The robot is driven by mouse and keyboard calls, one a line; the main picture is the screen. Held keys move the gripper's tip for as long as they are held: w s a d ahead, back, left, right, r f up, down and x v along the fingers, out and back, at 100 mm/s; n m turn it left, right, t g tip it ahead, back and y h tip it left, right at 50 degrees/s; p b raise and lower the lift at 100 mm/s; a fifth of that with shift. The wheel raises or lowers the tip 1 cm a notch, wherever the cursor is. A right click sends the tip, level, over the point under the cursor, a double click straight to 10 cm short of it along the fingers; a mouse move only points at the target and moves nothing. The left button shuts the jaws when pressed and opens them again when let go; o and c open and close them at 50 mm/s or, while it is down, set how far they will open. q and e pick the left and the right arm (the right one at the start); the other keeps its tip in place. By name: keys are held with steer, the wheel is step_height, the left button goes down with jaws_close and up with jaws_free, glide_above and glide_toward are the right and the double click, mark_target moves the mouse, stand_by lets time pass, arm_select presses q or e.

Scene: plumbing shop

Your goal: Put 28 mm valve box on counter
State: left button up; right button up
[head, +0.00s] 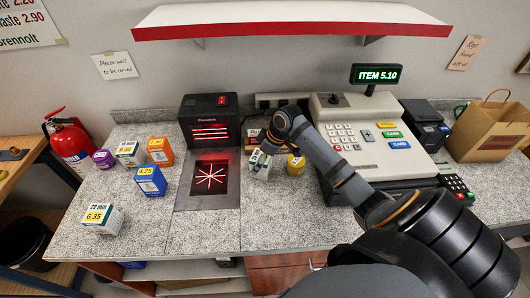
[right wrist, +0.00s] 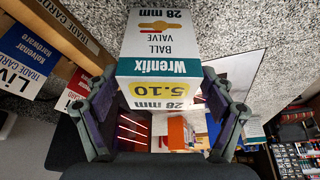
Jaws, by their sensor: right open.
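The 28 mm valve box (head: 260,164) is white, with a teal brand band and a yellow 5.10 label. It is at the counter (head: 285,229), just right of the scanner plate. In the right wrist view the valve box (right wrist: 157,62) fills the middle, with speckled counter behind it. My right gripper (head: 266,148) is over the box, and the arm hides part of it. In the right wrist view my right gripper (right wrist: 159,88) is open, one finger on each side of the box. I cannot tell whether the box bears fully on the counter. My left gripper is not in view.
The scanner (head: 210,122) stands left of the box, its plate (head: 209,179) glowing red. A yellow roll (head: 296,165) and the cash register (head: 365,140), its display reading ITEM 5.10, are close right. Several priced boxes, including a blue one (head: 151,181), stand left. The front counter is clear.

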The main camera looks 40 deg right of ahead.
steer(key=b+v, duration=0.1)
steer(key=v, duration=0.8)
steer(key=shift+r, duration=0.2)
